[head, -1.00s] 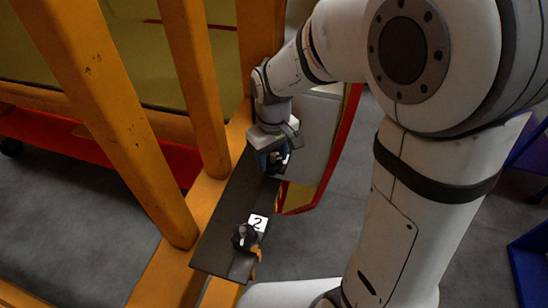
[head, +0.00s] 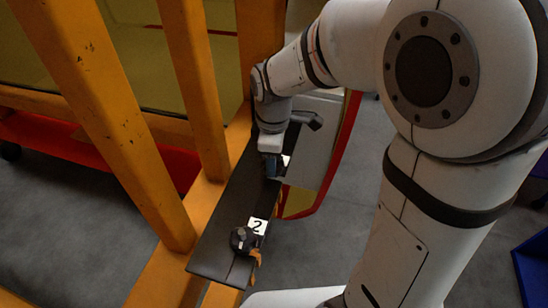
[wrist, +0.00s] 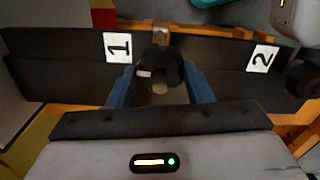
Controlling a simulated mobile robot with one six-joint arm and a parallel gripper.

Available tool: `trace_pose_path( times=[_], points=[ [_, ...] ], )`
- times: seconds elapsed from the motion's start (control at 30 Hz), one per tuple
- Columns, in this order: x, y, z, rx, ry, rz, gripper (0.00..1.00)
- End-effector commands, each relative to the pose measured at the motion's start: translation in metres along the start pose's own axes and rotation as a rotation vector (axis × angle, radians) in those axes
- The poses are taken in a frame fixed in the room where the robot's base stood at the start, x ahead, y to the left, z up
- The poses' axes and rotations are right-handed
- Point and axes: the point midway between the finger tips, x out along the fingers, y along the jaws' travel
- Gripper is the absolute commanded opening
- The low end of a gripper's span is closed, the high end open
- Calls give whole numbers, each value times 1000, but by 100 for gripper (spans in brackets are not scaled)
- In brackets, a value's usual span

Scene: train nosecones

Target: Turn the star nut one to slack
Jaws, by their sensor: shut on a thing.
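Star nut one (wrist: 160,70) is a dark round knob on a black plate, beside a white label "1" (wrist: 118,47) in the wrist view. My gripper (wrist: 161,88) has its two blue fingers on either side of this nut and is shut on it. In the head view my gripper (head: 271,166) points down at the far part of the black plate (head: 215,240) and hides the nut. A second dark star nut (head: 243,240) sits near the plate's near end, by a white label "2" (head: 257,226). It also shows at the right edge of the wrist view (wrist: 304,78).
Orange posts (head: 115,125) stand close on the left of the plate. A grey panel with a red edge (head: 342,150) stands just right of my gripper. Open grey floor (head: 300,245) lies right of the plate.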

Motion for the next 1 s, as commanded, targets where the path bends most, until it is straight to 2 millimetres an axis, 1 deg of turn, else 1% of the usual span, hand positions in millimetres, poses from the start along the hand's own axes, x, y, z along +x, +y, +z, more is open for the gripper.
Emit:
trace_pose_path(
  times=[0.3,0.73,0.77,1.0],
  points=[
    [1,-1,0,-78,0,-3,23],
    [1,-1,0,-86,-1,-3,23],
    [1,-1,0,-86,-1,-3,48],
    [0,0,0,-85,0,-1,67]
  ],
)
